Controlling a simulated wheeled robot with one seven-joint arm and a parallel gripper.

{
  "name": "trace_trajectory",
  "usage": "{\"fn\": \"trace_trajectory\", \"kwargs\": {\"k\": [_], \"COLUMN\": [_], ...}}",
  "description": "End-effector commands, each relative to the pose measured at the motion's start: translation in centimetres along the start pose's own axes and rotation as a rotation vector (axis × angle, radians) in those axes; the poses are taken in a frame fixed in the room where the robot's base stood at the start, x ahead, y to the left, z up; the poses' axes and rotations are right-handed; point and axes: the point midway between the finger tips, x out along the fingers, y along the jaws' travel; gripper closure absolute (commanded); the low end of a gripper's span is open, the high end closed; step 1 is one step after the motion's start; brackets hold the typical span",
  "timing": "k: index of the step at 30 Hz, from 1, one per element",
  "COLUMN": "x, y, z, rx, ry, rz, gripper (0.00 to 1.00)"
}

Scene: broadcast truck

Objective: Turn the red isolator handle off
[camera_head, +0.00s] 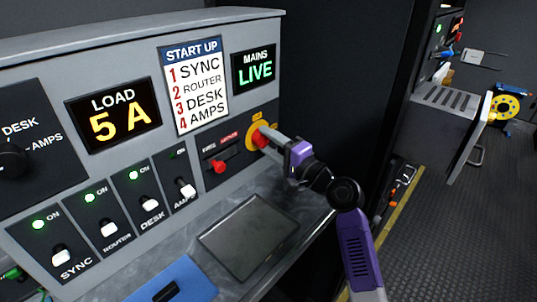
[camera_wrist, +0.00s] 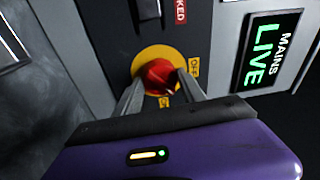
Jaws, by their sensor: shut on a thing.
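The red isolator handle (camera_wrist: 158,76) sits on a round yellow plate (camera_wrist: 148,58) with small labels in the wrist view. In the head view the handle (camera_head: 258,139) is at the right end of the grey panel, partly hidden by my gripper (camera_head: 267,136). In the wrist view my gripper (camera_wrist: 160,90) has one finger on each side of the handle and is shut on it. The MAINS display (camera_head: 254,70) reads LIVE in green, and also shows in the wrist view (camera_wrist: 266,48).
Left of the handle is a small red lever (camera_head: 218,167). The SYNC (camera_head: 60,257), ROUTER (camera_head: 109,228), DESK (camera_head: 148,202) and AMPS (camera_head: 185,187) switches line the panel; several green lamps are lit. The LOAD display (camera_head: 113,115) reads 5 A. A dark tray (camera_head: 247,237) lies below.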

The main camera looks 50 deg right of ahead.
Motion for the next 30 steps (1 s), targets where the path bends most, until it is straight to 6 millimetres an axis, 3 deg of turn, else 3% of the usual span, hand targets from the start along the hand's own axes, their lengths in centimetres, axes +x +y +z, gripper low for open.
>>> {"fn": "trace_trajectory", "kwargs": {"k": [1, 18, 30], "x": [-0.05, -0.06, -0.02], "y": [0.77, 0.68, 0.44], "z": [0.04, -0.16, -0.23], "rx": [-0.044, -0.573, -0.828], "ry": [-0.003, -0.037, -0.054], "rz": [-0.005, -0.056, -0.078], "gripper": [0.93, 0.93, 0.93]}}
